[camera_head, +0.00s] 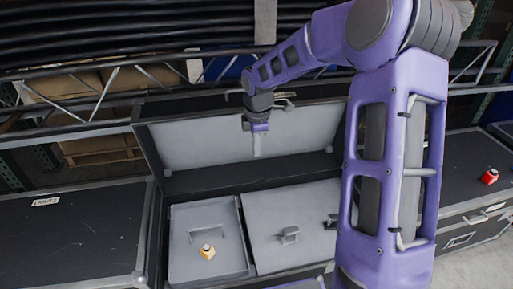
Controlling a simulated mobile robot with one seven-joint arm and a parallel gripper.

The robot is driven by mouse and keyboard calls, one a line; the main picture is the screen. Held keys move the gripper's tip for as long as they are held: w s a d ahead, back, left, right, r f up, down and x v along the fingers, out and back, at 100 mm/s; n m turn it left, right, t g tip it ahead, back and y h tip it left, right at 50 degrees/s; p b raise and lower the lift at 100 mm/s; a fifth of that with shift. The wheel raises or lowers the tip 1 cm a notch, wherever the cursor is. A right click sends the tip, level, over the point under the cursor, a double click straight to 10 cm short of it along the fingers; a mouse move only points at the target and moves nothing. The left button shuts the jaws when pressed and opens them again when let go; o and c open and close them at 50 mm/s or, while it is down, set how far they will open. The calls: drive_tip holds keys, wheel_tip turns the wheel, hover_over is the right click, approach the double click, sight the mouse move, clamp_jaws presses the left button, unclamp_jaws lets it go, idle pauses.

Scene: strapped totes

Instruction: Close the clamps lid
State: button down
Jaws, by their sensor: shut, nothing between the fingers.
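A black case with grey inner faces stands open, its hinged lid (190,145) raised at the back. No clamps label is readable on it. Inside the case are a grey left panel (205,265) with a handle outline and a grey right panel (265,215) with a small handle (289,235). A small orange-and-white item (207,251) sits on the left panel. My gripper (257,153) is shut and empty, pointing down in front of the raised lid's inner face. I cannot tell whether it touches the lid. My arm hides the case's right side.
A closed black case (75,240) with a white label stands at left. Another black case (460,175) stands at right with a small red item (490,176) on top. Behind are metal rack beams (110,85), dark cables (120,35) and cardboard boxes (90,145).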

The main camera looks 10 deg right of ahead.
drive_tip(key=c, duration=1.6)
unclamp_jaws()
drive_tip(key=c, duration=0.9)
unclamp_jaws()
drive_tip(key=r+p, duration=0.1)
drive_tip(key=r, duration=0.4)
drive_tip(key=s+r+p, duration=0.1)
drive_tip(key=r, duration=0.5)
drive_tip(key=s+r+p, duration=0.1)
drive_tip(key=r, duration=0.5)
drive_tip(key=shift+s+r, duration=0.1)
drive_tip(key=shift+s, duration=0.05)
